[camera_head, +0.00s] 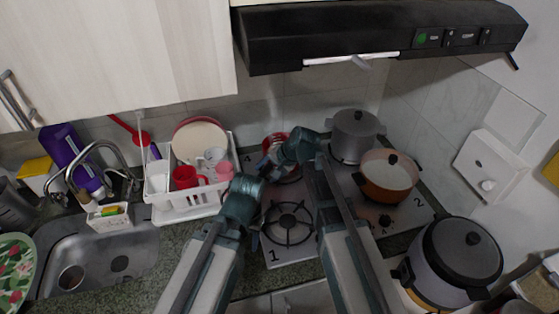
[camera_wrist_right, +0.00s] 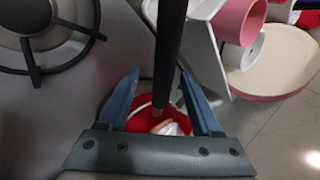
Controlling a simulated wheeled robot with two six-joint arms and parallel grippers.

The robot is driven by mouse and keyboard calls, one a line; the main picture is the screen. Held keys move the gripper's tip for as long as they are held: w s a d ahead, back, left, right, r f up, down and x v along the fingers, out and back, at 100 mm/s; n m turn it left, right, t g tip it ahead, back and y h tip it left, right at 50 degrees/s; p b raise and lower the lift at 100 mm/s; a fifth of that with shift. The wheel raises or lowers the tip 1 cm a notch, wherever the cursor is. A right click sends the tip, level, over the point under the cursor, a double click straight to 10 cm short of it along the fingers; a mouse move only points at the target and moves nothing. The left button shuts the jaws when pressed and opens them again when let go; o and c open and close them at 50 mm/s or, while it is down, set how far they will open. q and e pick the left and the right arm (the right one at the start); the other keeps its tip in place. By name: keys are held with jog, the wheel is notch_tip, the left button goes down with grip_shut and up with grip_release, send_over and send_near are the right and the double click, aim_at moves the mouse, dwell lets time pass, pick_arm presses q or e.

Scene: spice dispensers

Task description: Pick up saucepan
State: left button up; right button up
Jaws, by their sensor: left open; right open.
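The saucepan (camera_head: 272,139) is red and sits at the back left of the stove, partly hidden behind my right gripper (camera_head: 272,162). In the right wrist view, a long black handle (camera_wrist_right: 170,45) runs down between the two blue fingers of my open right gripper (camera_wrist_right: 158,73). The red pan body with pale contents (camera_wrist_right: 165,126) shows behind the fingers and the gripper's palm. I cannot tell whether either finger touches the handle. My left gripper (camera_head: 243,187) is open and empty beside the dish rack; its fingertips are hard to make out.
A white dish rack (camera_head: 187,213) with plates and cups stands left of the stove. A grey lidded pot (camera_head: 354,137) and an orange lidded pot (camera_head: 387,178) occupy the right burners. The front left burner (camera_head: 287,224) is empty. A black range hood (camera_head: 380,35) hangs above.

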pick_arm(q)
notch_tip(320, 180, down, 4)
jog(key=b, duration=0.3)
jog(key=shift+r, duration=0.1)
pick_arm(e)
jog(key=x, duration=0.4)
jog(key=shift+a+f, duration=0.2)
jog(key=shift+a, duration=0.15)
pick_arm(q)
jog(key=shift+r, duration=0.1)
pick_arm(e)
jog(key=shift+r, duration=0.1)
jog(key=shift+c, duration=0.2)
grip_shut()
